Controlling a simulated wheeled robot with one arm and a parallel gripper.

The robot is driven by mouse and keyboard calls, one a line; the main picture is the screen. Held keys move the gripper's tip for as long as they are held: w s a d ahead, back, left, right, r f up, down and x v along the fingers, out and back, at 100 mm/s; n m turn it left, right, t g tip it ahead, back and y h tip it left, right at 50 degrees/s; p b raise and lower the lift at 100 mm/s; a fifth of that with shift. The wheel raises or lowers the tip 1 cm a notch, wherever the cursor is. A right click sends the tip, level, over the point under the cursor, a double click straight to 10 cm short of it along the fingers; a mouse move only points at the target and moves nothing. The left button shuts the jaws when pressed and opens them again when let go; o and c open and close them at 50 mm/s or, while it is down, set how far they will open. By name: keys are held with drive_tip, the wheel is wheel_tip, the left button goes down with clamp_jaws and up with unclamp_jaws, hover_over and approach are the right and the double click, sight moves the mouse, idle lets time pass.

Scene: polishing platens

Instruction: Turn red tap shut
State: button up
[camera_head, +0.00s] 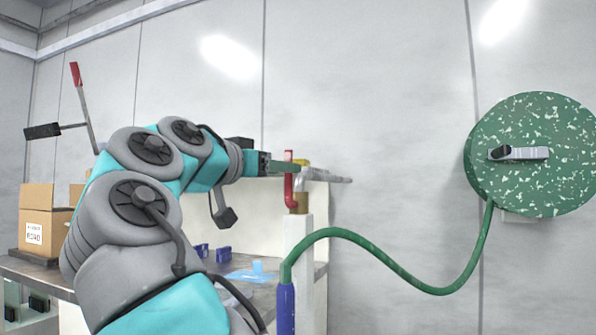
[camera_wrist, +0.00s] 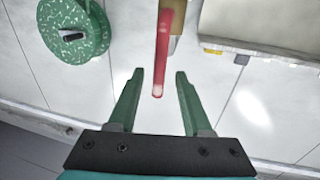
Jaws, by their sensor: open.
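The red tap handle (camera_head: 289,178) stands upright above a brass fitting (camera_head: 299,202) in the head view, right beside the green fingers of my gripper (camera_head: 285,167). In the wrist view the red tap handle (camera_wrist: 162,50) comes in from the top, and its pale tip lies between the two fingertips of my gripper (camera_wrist: 159,73). The fingers are apart, with clear space on both sides of the handle.
A green speckled disc (camera_head: 535,155) with a grey lever hangs on the right wall. A green hose (camera_head: 400,275) runs from it to a blue sleeve (camera_head: 286,308). Cardboard boxes (camera_head: 45,225) and blue items (camera_head: 222,254) sit on the bench. A grey pipe (camera_head: 330,176) extends right.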

sight(297, 202)
drive_tip(key=x, duration=0.6)
drive_tip(key=shift+d, duration=0.15)
clamp_jaws()
idle(1.2)
